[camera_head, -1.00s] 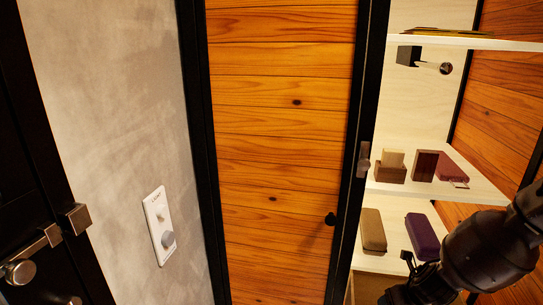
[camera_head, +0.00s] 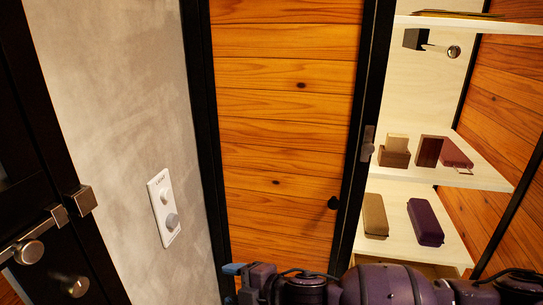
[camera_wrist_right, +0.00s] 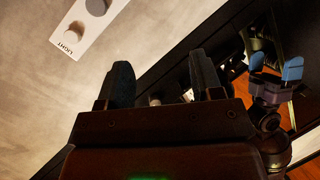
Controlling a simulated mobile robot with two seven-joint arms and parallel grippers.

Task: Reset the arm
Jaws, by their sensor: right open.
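My right gripper (camera_head: 243,279) is at the bottom of the head view, with a blue fingertip showing at the left end of my arm. The arm lies across the bottom edge from the right. In the right wrist view its two dark fingers (camera_wrist_right: 162,88) stand apart with nothing held between them. A gripper shape with blue tips (camera_wrist_right: 275,68) shows at the right of that view, apparently a reflection in dark glass. My left gripper is not seen in the head view.
A light switch panel (camera_head: 164,207) is on the grey wall. A black-framed door with metal knobs (camera_head: 30,252) stands at left. A wooden door (camera_head: 280,130) fills the middle. Shelves (camera_head: 480,172) at right hold several small boxes and a purple case (camera_head: 425,222).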

